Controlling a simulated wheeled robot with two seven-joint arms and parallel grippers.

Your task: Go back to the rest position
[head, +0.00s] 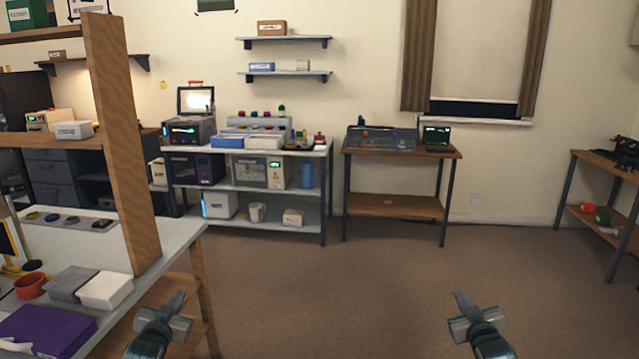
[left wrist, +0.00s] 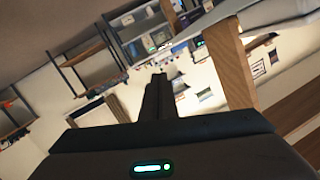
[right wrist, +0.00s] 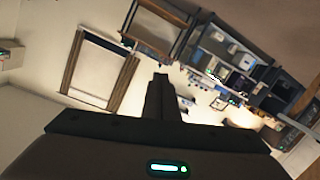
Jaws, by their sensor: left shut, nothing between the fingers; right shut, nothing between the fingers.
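My left gripper (head: 175,305) is at the lower left of the head view, raised in front of the white workbench's right end. Its fingers are together and empty, and they also show in the left wrist view (left wrist: 158,85). My right gripper (head: 462,305) is at the lower right of the head view, over open floor. Its fingers are closed with nothing between them, as the right wrist view (right wrist: 161,85) also shows. Both grippers are apart from any object.
A white workbench (head: 175,243) with a wooden post (head: 122,140) stands at the left. It carries a purple box (head: 48,328), grey and white boxes and a red bowl (head: 30,286). Shelving and a small table (head: 400,153) stand at the back wall. The brown floor (head: 330,300) between is clear.

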